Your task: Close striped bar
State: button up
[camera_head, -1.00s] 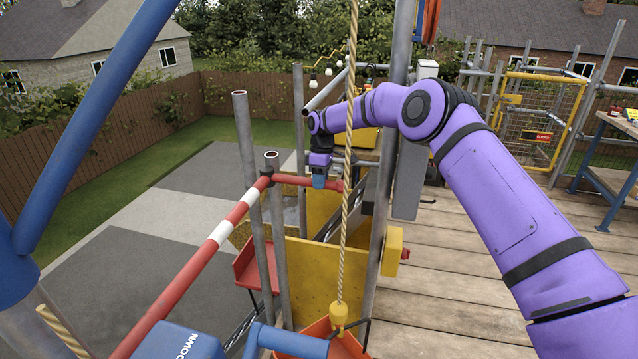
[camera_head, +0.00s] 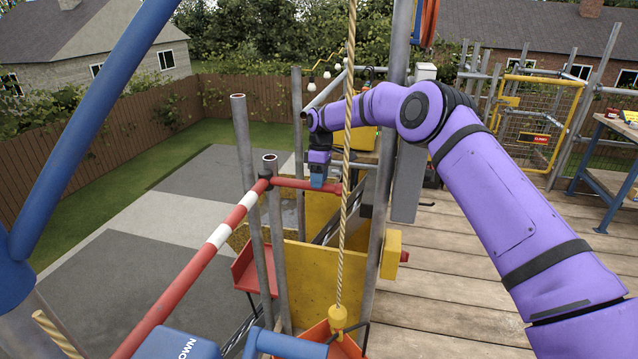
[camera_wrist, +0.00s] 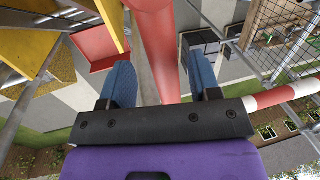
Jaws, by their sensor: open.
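The striped bar (camera_head: 217,238) is red with white bands. In the head view it runs from the lower left up to a grey post, at a black joint. A plain red bar (camera_head: 291,183) runs right from that joint towards my gripper (camera_head: 318,181), which points down over it. I cannot tell if the two are one piece. In the wrist view the plain red bar (camera_wrist: 158,45) passes between the blue fingers of my gripper (camera_wrist: 160,66), with gaps at both sides. The gripper is open. A red-and-white banded length (camera_wrist: 283,95) shows at right there.
A rope (camera_head: 346,165) hangs in front of my gripper and ends in a yellow fitting above an orange-red tray. Grey upright posts (camera_head: 244,180) stand close by. The plank deck (camera_head: 450,270) on the right is largely clear.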

notch_tip(320, 180, up, 9)
jog(key=w, duration=0.1)
jog(key=shift+w+d, duration=0.25)
jog(key=shift+w, duration=0.1)
jog(key=shift+r, duration=0.2)
